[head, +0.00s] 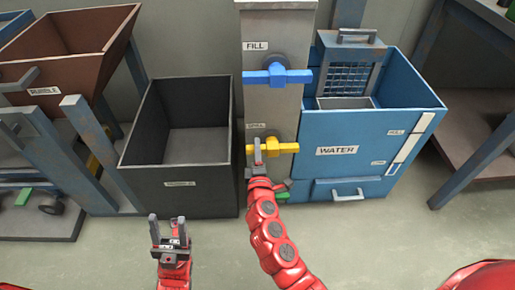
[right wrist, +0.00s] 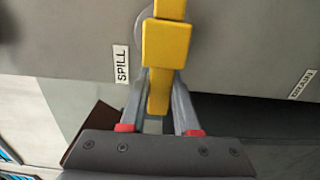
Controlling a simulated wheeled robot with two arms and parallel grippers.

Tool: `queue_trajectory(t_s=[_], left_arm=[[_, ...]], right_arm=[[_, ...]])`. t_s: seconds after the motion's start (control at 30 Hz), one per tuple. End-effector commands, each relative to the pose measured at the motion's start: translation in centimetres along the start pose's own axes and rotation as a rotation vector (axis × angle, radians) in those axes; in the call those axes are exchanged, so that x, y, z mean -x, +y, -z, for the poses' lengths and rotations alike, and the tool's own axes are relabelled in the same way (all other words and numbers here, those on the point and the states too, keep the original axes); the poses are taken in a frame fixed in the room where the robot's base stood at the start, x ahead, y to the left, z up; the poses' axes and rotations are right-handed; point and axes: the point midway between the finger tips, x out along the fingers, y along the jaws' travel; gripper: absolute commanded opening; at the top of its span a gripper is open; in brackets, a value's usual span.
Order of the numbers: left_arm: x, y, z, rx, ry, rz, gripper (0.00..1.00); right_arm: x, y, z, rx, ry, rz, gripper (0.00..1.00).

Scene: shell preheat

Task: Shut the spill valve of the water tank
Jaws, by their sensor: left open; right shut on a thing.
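The yellow spill valve handle (head: 284,148) lies crosswise, roughly level, low on the front of the grey column (head: 272,104). In the right wrist view the yellow handle (right wrist: 167,45) runs between my fingers, near a SPILL label (right wrist: 121,65). My right gripper (head: 258,152) is shut on the left end of the handle. The blue water tank (head: 375,150), labelled WATER, stands right of the column. My left gripper (head: 168,232) is open and empty, low in front of the dark bin.
A blue handle (head: 277,76) sits higher on the column under a FILL label (head: 256,46), also crosswise. A dark open bin (head: 178,172) stands left of the column. A brown hopper (head: 72,60) on a blue frame is at far left. The floor in front is clear.

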Motion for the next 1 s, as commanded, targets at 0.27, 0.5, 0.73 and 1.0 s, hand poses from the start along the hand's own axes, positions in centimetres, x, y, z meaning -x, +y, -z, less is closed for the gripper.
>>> queue_trajectory(t_s=[0.27,0.5,0.73,1.0], left_arm=[[0.0,0.0,0.0,0.000,0.000,0.000,0.50],[0.0,0.0,0.0,0.000,0.000,0.000,0.50],[0.0,0.0,0.0,0.000,0.000,0.000,0.50],[-0.4,-0.2,0.1,-0.003,0.000,0.007,0.50]], right_arm=[[0.0,-0.2,0.0,0.005,0.000,0.003,0.00],[0.0,-0.1,0.0,0.004,0.000,0.002,0.60],[0.0,-0.1,0.0,0.003,0.001,0.001,0.60],[2.4,0.1,0.1,0.001,0.005,-0.001,0.60]])
